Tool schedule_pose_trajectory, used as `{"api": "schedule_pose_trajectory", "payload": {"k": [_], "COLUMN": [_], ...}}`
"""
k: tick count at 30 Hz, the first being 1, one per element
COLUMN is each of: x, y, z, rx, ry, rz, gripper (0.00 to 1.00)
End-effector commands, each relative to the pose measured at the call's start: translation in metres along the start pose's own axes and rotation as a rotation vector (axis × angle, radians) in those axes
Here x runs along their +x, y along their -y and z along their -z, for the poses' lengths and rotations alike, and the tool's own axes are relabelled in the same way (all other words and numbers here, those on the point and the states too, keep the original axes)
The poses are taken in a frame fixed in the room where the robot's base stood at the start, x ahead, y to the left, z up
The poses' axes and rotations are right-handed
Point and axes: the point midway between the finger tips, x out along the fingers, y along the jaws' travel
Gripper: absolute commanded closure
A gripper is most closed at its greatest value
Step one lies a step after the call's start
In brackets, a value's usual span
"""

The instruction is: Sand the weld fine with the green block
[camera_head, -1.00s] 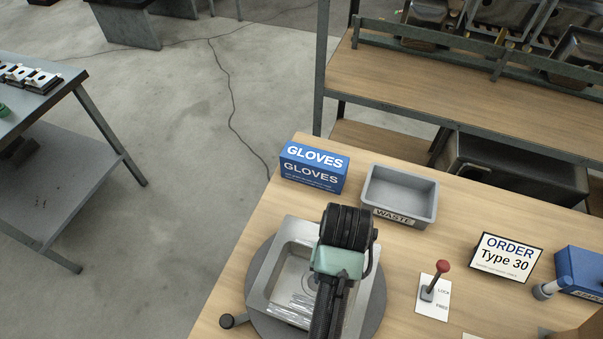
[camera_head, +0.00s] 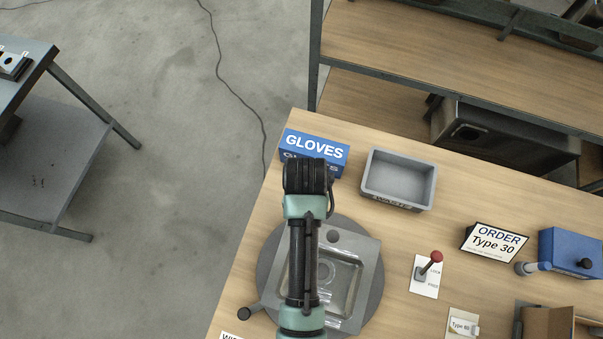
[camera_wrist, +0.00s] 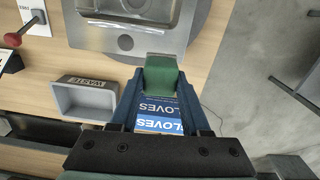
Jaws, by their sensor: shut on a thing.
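My gripper (camera_wrist: 161,88) is shut on the green block (camera_wrist: 162,75), which sits between its dark fingers in the wrist view. The block is beside the sink's edge in that picture; its height above the bench is unclear. The steel sink (camera_head: 366,262) lies on a round grey turntable (camera_head: 264,278), with its drain hole and bowl partly behind my arm. It also shows at the top of the wrist view (camera_wrist: 176,42). Pale shiny marks show along the bowl, but I cannot clearly make out the weld. My gripper is hidden beneath my arm in the head view.
A red-knobbed lever (camera_head: 432,260), an order sign (camera_head: 494,244) and a blue box (camera_head: 570,253) stand further right.

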Motion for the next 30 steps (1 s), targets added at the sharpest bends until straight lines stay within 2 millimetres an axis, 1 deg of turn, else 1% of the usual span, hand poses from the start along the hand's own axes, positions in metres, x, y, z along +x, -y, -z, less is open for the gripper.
{"api": "schedule_pose_trajectory", "payload": {"k": [1,6,11,17,25,30], "x": [-0.018,-0.028,-0.029,-0.016,0.013,0.024], "y": [-0.001,0.001,0.003,0.004,0.004,0.004], "z": [-0.007,-0.02,-0.026,-0.026,-0.026,-0.026], "rx": [0.029,0.096,0.126,0.13,0.129,0.129], "ry": [0.004,0.003,0.002,0.001,0.0,0.0], "rz": [0.002,0.013,0.019,0.02,0.02,0.02], "gripper": [0.98,0.98,0.98,0.98,0.98,0.98]}}
